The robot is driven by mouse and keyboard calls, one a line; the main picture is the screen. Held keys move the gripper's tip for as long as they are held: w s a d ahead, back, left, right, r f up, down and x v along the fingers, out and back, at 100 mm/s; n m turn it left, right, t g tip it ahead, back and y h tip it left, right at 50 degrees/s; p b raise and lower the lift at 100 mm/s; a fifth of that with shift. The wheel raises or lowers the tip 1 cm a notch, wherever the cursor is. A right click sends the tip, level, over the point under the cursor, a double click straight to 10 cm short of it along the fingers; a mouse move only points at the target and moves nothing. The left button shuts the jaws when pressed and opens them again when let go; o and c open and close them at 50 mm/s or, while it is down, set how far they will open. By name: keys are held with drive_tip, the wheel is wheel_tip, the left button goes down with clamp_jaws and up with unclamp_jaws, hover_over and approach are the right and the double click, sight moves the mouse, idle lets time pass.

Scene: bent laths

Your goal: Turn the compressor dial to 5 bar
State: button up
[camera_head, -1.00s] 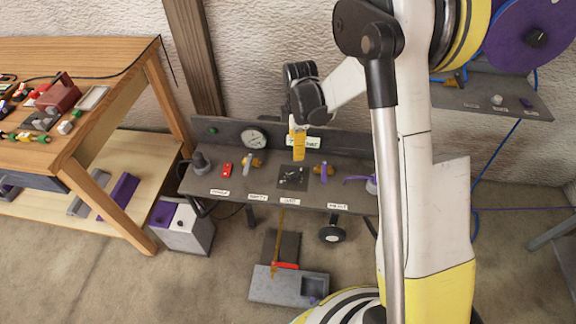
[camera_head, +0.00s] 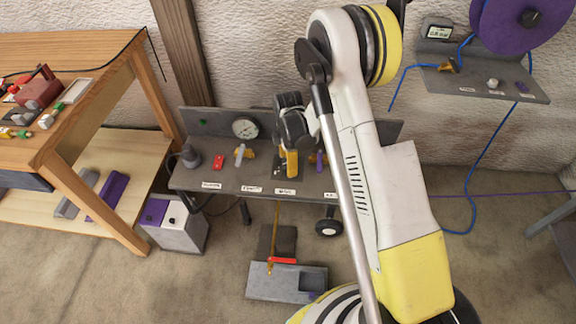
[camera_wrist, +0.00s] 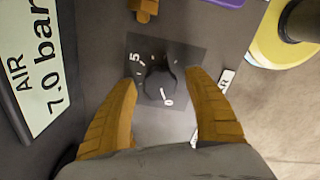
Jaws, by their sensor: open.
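The compressor dial (camera_wrist: 160,82) is a dark round knob on a dark square plate. In the wrist view it stands between the two yellow-brown fingers of my gripper (camera_wrist: 163,88). The fingers are apart, one on each side of the knob; I cannot tell whether they touch it. A white 5 shows at the plate's upper left and another white mark low by the knob. The air display (camera_wrist: 38,65) at left reads 7.0 bar. In the head view my gripper (camera_head: 290,165) is down at the panel and hides most of the dial plate.
The grey panel (camera_head: 232,180) also carries a round gauge (camera_head: 245,128), a red switch (camera_head: 218,161) and levers (camera_head: 240,154) close to the left of my gripper. A purple lever (camera_head: 319,160) stands close to its right. A wooden workbench (camera_head: 60,60) is at left.

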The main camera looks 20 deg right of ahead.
drive_tip(key=c, duration=1.2)
drive_tip(key=shift+c, duration=0.2)
drive_tip(key=shift+m, duration=0.3)
